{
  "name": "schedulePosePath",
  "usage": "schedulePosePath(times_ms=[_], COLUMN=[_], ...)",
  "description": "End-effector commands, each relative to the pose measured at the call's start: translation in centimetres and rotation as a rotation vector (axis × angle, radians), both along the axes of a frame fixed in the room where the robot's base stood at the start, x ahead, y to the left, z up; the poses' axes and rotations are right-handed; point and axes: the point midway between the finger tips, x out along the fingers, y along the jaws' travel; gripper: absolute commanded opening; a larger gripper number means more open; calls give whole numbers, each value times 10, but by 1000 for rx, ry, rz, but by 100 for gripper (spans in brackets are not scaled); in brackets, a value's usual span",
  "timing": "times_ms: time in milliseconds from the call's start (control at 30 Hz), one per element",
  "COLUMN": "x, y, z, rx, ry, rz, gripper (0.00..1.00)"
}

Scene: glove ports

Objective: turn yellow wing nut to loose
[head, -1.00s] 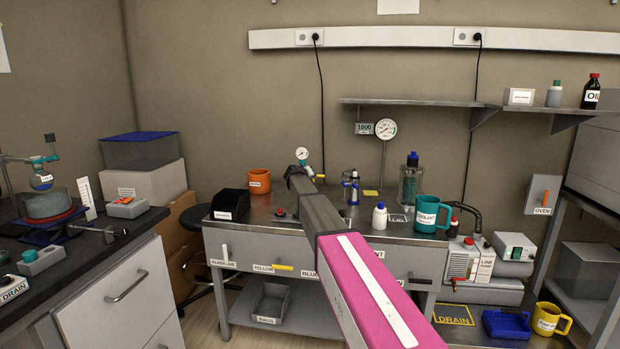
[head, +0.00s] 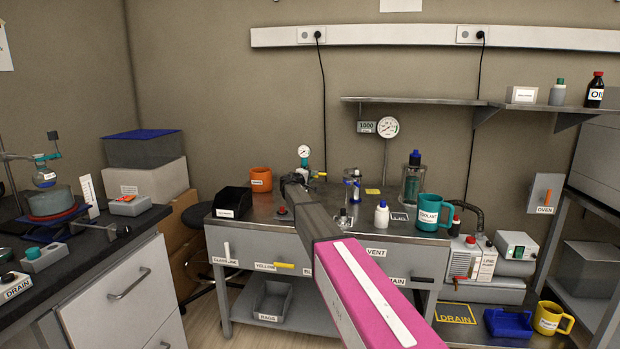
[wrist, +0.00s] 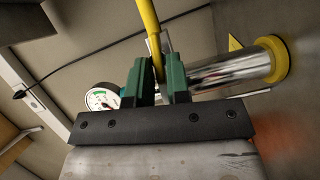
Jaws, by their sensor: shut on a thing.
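In the wrist view my gripper (wrist: 158,80) has two green fingers closed on a slim yellow piece (wrist: 150,25), which runs up from between them. It appears to be the yellow wing nut; its full shape is hidden by the fingers. A chrome cylinder with a yellow ring (wrist: 276,62) lies just right of the fingers.
A yellow lever (head: 285,265) sits on the bench front.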

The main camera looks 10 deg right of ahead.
Motion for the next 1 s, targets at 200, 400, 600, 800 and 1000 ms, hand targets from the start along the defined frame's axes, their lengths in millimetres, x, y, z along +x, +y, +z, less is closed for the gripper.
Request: schedulePosePath(times_ms=[200,400,600,800,1000], x=[0,0,0,0,0], y=[0,0,0,0,0], z=[-2,-2,-2,-2,-1], rx=[-49,-60,-60,-59,-60], ry=[17,20,21,20,19], rz=[-1,-1,-1,0,0], gripper=[0,0,0,34,34])
